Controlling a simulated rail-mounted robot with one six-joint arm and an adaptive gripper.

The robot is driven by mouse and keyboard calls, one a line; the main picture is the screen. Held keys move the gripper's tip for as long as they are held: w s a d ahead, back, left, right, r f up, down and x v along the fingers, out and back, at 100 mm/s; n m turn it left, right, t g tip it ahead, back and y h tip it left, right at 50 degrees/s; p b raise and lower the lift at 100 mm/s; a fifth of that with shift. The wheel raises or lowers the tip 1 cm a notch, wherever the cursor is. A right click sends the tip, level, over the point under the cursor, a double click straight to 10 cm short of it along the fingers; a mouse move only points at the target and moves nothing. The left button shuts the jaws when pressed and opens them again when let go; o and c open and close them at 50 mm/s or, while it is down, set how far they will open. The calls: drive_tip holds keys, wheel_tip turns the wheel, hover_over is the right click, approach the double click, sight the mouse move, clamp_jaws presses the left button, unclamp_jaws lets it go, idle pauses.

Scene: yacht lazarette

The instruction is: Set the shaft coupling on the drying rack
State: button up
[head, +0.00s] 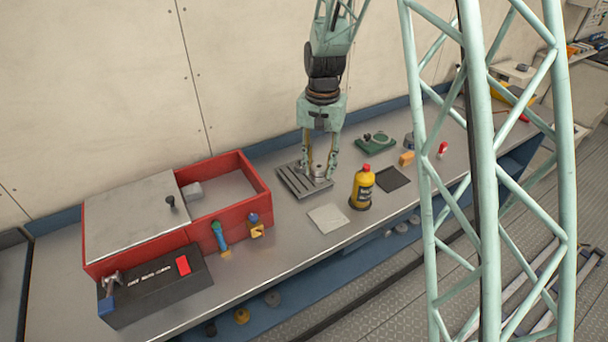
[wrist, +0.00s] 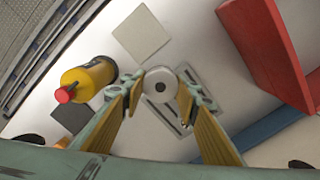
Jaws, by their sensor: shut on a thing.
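My gripper (head: 319,172) points down over the drying rack (head: 292,184), a grey slotted plate on the bench. It is shut on the shaft coupling (head: 319,171), a small grey metal cylinder.
A yellow bottle with a red cap (head: 362,188) stands right of the rack. A pale square (head: 327,218) and a dark square (head: 392,179) lie flat nearby. A red box (head: 262,184) with a grey lid is on the left. A green object (head: 375,144) sits behind.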

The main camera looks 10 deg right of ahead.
drive_tip(key=m, duration=0.1)
drive_tip(key=s+m, duration=0.1)
drive_tip(key=m, duration=0.1)
drive_tip(key=f+m, duration=0.1)
drive_tip(key=shift+s+d+m+p, duration=0.35)
drive_tip(key=shift+d+m, duration=0.05)
drive_tip(key=s+d+f+m+p, duration=0.2)
drive_tip(key=s+m, duration=0.4)
drive_tip(key=m, duration=1)
drive_tip(key=shift+f, duration=0.2)
drive_tip(key=shift+w, duration=0.15)
drive_tip(key=w+a, duration=0.1)
drive_tip(key=w, duration=0.4)
drive_tip(key=w+a+f, duration=0.1)
drive_tip(key=w, duration=0.3)
drive_tip(key=w+a+p, duration=0.1)
drive_tip(key=w, duration=0.4)
drive_tip(key=shift+w+a+f, duration=0.2)
drive_tip(key=shift+w, duration=0.1)
